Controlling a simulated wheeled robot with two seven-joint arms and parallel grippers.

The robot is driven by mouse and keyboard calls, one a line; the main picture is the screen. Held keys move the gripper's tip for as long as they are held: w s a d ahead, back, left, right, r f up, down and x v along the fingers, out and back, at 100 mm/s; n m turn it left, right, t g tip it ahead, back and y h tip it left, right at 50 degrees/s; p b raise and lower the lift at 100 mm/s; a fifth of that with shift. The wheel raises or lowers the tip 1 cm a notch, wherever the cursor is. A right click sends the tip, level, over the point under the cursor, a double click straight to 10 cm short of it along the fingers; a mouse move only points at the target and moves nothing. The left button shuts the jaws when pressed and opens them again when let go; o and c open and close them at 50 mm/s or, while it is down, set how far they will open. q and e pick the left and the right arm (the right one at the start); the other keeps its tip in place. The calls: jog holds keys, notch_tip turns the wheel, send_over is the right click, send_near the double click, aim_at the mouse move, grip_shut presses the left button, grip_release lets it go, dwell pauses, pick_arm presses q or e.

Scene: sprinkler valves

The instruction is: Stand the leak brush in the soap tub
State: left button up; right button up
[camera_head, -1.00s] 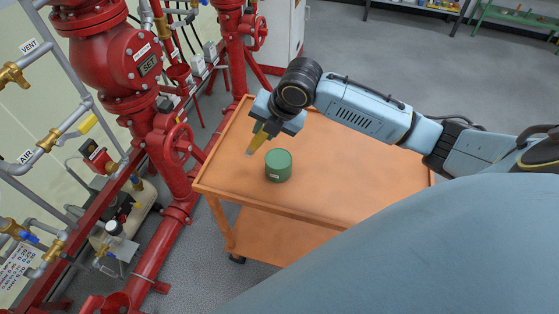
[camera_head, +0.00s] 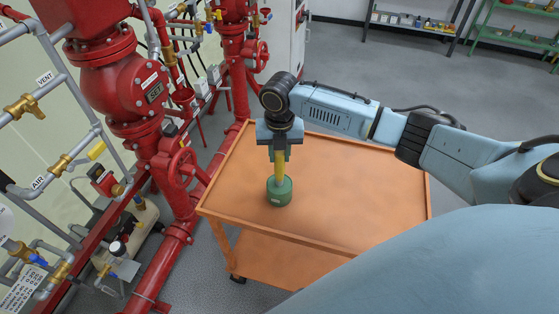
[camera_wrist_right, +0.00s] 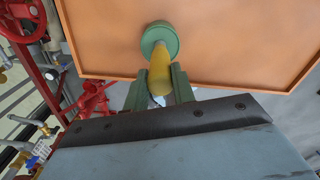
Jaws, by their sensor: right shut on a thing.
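The soap tub (camera_head: 279,193) is a small green round tub standing on the orange cart, toward its near left side. My right gripper (camera_head: 279,158) is above the tub, pointing down, and is shut on the yellow leak brush (camera_head: 280,170). The brush is close to upright in the head view, with its lower end at the tub's top. In the right wrist view the brush (camera_wrist_right: 167,72) runs from between the fingers (camera_wrist_right: 160,82) to the green tub (camera_wrist_right: 159,36). The brush's lower end is hidden, so I cannot tell how deep it sits. My left gripper is not in view.
The orange cart (camera_head: 350,190) has a raised rim, and its top is otherwise clear. Red valve piping (camera_head: 172,165) stands close along the cart's left side. Shelves (camera_head: 425,22) with small items are at the back right.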

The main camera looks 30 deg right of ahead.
notch_tip(320, 180, down, 3)
jog(key=o, duration=1)
notch_tip(320, 180, up, 12)
jog(key=shift+a+r, duration=0.1)
